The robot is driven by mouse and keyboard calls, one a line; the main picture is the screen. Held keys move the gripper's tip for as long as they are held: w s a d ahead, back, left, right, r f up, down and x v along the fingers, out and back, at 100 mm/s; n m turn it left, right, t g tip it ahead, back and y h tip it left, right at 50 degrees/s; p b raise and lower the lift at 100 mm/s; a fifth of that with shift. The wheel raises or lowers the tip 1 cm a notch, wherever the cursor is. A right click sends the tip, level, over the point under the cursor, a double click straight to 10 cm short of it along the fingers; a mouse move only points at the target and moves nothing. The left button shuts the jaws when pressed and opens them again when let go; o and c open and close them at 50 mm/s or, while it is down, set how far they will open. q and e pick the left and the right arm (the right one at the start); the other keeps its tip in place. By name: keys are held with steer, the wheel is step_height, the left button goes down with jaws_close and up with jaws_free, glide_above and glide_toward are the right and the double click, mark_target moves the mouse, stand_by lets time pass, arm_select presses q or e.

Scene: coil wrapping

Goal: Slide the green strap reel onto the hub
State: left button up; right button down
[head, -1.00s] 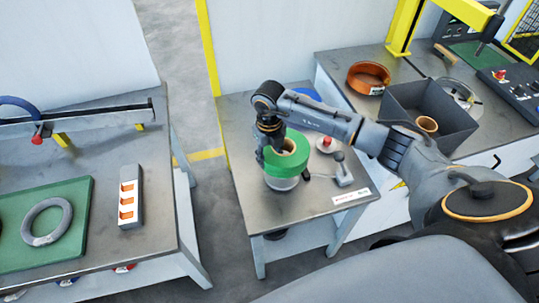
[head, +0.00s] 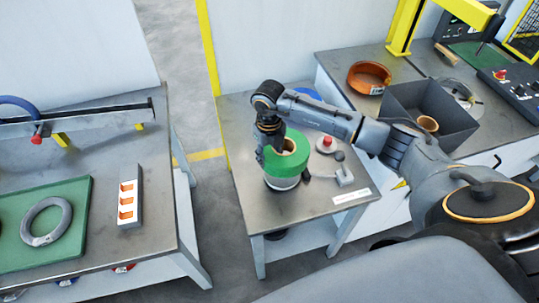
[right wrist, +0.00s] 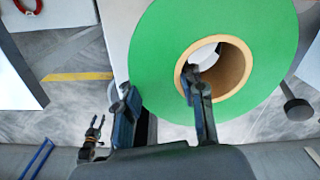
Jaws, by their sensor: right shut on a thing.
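The green strap reel (head: 291,169) with a tan core (head: 289,146) is upright, its axis vertical, over a round pale base (head: 281,184) on the small middle table. Its body hides the hub in the head view. My right gripper (head: 268,148) is shut on the reel's left side. In the right wrist view, one finger of the gripper (right wrist: 160,92) is inside the core and the other is outside the green rim (right wrist: 275,75). A pale part shows through the core opening, but I cannot tell how far the hub reaches into it.
A lever fixture (head: 344,177) and a red button (head: 327,142) stand right of the reel. A dark grey bin (head: 440,118) and an orange coil (head: 368,77) sit on the right bench. The left bench holds a grey ring (head: 45,221).

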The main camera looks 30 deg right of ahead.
steer(key=shift+f+b, duration=3.3)
steer(key=shift+f, duration=0.65)
steer(key=c, duration=1)
jaws_free()
steer(key=shift+o, duration=1.4)
steer(key=shift+r, duration=0.1)
steer(key=shift+s, duration=0.1)
steer(key=r, duration=1.2)
steer(key=shift+a, duration=0.2)
